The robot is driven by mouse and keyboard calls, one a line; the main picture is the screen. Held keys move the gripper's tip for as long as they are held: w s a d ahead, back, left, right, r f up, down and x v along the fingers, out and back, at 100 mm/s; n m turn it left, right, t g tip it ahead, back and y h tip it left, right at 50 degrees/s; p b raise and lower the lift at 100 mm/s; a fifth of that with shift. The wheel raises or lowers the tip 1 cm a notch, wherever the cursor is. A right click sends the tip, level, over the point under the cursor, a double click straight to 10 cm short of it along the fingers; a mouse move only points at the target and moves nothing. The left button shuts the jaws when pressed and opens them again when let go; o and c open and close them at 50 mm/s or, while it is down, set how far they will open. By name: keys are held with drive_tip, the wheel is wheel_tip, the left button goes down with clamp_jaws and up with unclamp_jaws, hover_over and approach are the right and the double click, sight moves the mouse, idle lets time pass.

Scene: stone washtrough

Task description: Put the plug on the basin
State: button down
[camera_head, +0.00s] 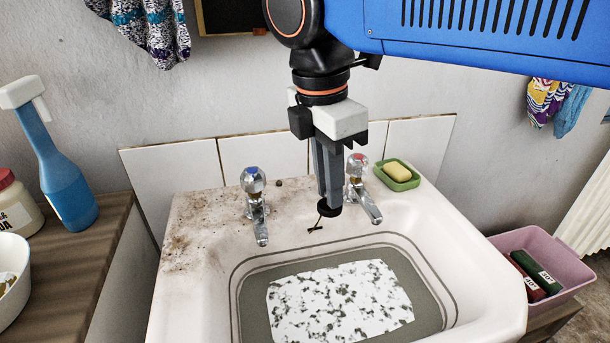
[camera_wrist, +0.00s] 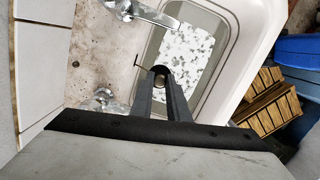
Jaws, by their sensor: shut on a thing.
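My gripper (camera_head: 328,196) points down and is shut on the plug (camera_head: 329,210), a small black disc at its fingertips. A thin dark piece hangs at the plug's left. In the wrist view the plug (camera_wrist: 160,69) shows as a dark round shape between the fingertips (camera_wrist: 164,82). The white basin (camera_head: 467,280) lies below, with grey water and a pale speckled patch (camera_head: 340,300) inside it. The plug appears over the basin's back rim, between the two taps; its height above the rim is hard to tell. The basin's drain is not visible.
A blue-topped tap (camera_head: 254,190) and a red-topped tap (camera_head: 359,178) stand close on either side of my gripper. A green soap dish (camera_head: 397,176) sits at the back right corner. A blue spray bottle (camera_head: 58,180) stands left, a pink tub (camera_head: 548,258) right.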

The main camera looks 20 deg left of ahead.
drive_tip(key=w+a, duration=0.7)
drive_tip(key=w, duration=0.5)
drive_tip(key=shift+s+a+f, duration=0.1)
drive_tip(key=shift+a+f, duration=0.05)
drive_tip(key=shift+f, duration=2.95)
drive_tip(key=shift+a+f, duration=0.1)
drive_tip(key=shift+f, duration=0.3)
drive_tip(key=shift+f, duration=0.2)
drive_tip(key=c, duration=1.7)
unclamp_jaws()
drive_tip(key=shift+s+a+r, duration=0.1)
drive_tip(key=shift+a+r, duration=0.1)
drive_tip(key=shift+r, duration=1.8)
drive_tip(key=shift+s+a+r, duration=0.1)
drive_tip(key=shift+a+r, duration=0.05)
drive_tip(key=shift+r, duration=1.8)
